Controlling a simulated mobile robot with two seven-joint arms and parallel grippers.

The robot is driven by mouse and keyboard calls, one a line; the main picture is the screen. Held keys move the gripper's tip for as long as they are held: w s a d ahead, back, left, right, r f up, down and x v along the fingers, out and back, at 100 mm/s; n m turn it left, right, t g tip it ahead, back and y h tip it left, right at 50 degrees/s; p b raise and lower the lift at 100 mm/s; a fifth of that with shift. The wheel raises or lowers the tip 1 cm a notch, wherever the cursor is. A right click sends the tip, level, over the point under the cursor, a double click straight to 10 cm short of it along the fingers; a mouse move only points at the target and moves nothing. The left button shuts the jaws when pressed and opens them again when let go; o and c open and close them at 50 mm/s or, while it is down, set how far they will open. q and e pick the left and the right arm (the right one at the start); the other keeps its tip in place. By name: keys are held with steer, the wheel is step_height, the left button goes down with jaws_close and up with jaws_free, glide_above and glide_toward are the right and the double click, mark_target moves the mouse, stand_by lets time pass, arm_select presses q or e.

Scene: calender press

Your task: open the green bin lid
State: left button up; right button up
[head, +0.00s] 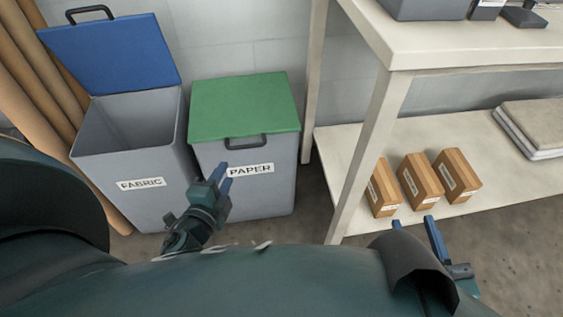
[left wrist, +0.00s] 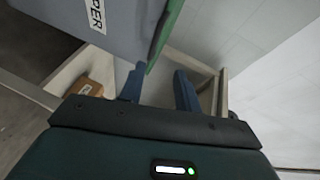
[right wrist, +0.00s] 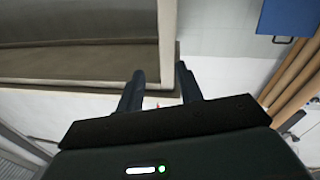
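The green lid (head: 243,106) lies shut on the grey bin labelled PAPER (head: 260,185). A dark handle (head: 247,142) sits on the lid's front edge. My left gripper (head: 222,178) is in front of this bin, just below and left of the handle. In the left wrist view, its fingers (left wrist: 160,88) are apart with nothing clearly held, and the lid's green edge (left wrist: 166,35) shows close by the left finger. I cannot tell whether they touch. My right gripper (head: 415,230) is open and empty, low in front of the shelf; its spread fingers show in the right wrist view (right wrist: 160,88).
On the left, the FABRIC bin (head: 142,185) stands with its blue lid (head: 112,52) raised. Brown rolls (head: 38,85) lean beside it. On the right, a table (head: 470,45) has a lower shelf (head: 345,140) holding cardboard boxes (head: 420,180) and a flat stack (head: 535,125). A table leg (head: 370,150) stands right of the bins.

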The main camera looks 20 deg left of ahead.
mark_target(247, 146)
arm_select(q)
steer(key=shift+m, duration=0.6)
steer(key=x, duration=0.9)
steer(key=d+f+b+x, duration=0.1)
steer(key=x, duration=0.4)
steer(key=shift+w, duration=0.15)
steer(key=shift+c, duration=0.5)
jaws_close()
